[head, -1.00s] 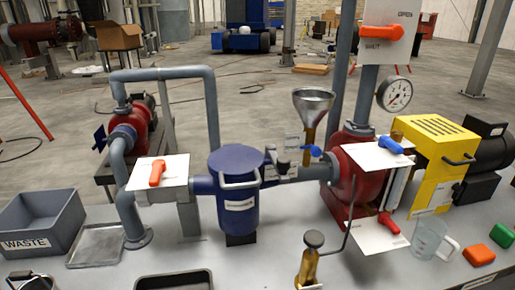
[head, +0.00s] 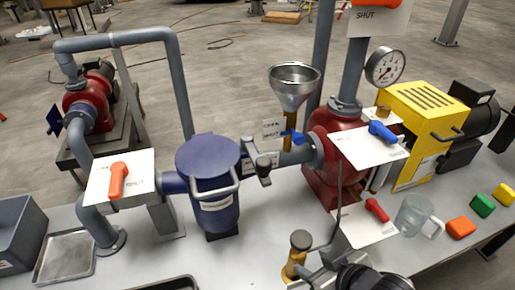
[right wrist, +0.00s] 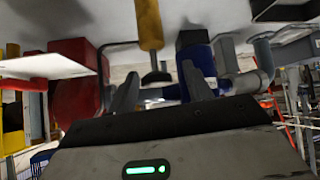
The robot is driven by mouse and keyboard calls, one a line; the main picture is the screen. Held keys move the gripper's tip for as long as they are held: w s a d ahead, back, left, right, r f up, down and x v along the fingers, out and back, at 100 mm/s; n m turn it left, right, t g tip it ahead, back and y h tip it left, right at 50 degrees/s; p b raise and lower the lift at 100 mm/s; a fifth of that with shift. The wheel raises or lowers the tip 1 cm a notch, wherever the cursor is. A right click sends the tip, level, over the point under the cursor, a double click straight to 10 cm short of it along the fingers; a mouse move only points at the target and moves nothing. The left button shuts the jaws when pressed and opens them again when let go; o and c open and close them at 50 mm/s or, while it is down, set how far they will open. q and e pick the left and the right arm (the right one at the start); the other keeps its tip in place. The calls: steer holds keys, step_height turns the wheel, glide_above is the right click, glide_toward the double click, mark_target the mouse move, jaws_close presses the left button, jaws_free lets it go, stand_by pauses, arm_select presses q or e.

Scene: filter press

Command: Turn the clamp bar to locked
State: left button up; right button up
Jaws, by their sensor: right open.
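The blue filter pot (head: 208,160) stands at the centre of the head view, its round lid on top. A light grey bar handle (head: 214,194) curves across its front. A dark grey lever (head: 262,168) stands at its right side; I cannot tell for sure which of these is the clamp bar. My right gripper (head: 315,272) enters at the bottom of the head view, beside the brass hand pump (head: 298,255) and apart from the pot. In the right wrist view its fingers (right wrist: 160,90) are spread and empty, with the blue pot (right wrist: 196,55) beyond them. My left gripper is not in view.
A steel funnel (head: 294,82), a red pump (head: 328,160) and red, blue and orange valve handles stand around the pot. A clear jug (head: 412,214) and coloured blocks (head: 461,227) lie at right. The bench in front of the pot is partly clear.

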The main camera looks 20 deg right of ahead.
steer(key=w+d+r+n+t+y, duration=0.3)
steer(key=w+r+y, duration=0.15)
steer(key=r, duration=0.25)
steer(key=n+y, duration=0.3)
steer(key=y, duration=0.4)
glide_toward(270, 163)
steer(key=shift+h, duration=0.25)
steer(key=x, duration=1)
steer(key=shift+f, duration=0.2)
steer(key=shift+w+a+f+p, duration=0.1)
steer(key=shift+w+a+p, duration=0.3)
steer(key=shift+a, duration=0.2)
steer(key=shift+c, duration=0.2)
jaws_close()
steer(key=shift+w, duration=0.1)
